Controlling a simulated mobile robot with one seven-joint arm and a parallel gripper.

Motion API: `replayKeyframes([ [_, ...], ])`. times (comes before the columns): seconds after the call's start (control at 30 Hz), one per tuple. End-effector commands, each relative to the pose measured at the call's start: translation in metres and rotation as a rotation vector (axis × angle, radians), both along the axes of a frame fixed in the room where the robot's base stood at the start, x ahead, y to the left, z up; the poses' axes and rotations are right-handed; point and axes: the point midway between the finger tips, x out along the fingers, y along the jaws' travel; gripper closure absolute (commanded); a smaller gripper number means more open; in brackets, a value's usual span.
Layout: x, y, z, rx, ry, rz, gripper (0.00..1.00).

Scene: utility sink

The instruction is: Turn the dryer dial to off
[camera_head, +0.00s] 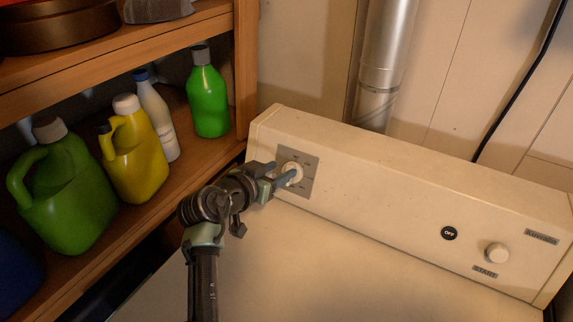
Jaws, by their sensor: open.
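The dryer dial (293,172) is a round white knob on a grey square plate (310,181), at the left of the dryer's control panel. My gripper (284,174) is at the dial, with its fingers open and one to each side of it in the picture. I cannot tell whether the fingers touch the dial. The gripper hides part of the dial and the plate's left side. The markings on the plate are too small to read, so the dial's setting cannot be told.
The dryer (330,265) has a clear flat top. A black OFF label (449,233) and a white start knob (497,253) sit at the panel's right. A wooden shelf (247,75) with several bottles stands close on the left. A metal duct (384,65) rises behind.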

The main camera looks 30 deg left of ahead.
Motion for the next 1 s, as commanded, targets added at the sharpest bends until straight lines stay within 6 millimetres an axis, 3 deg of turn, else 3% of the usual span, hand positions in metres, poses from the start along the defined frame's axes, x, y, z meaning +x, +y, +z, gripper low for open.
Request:
replayKeyframes([
  [0.3,0.031,0.001,-0.012,0.001,0.000,-0.001,0.50],
  [0.7,0.035,0.002,-0.015,0.001,0.000,0.000,0.50],
  [1.0,0.035,0.002,-0.015,0.001,0.000,0.000,1.00],
])
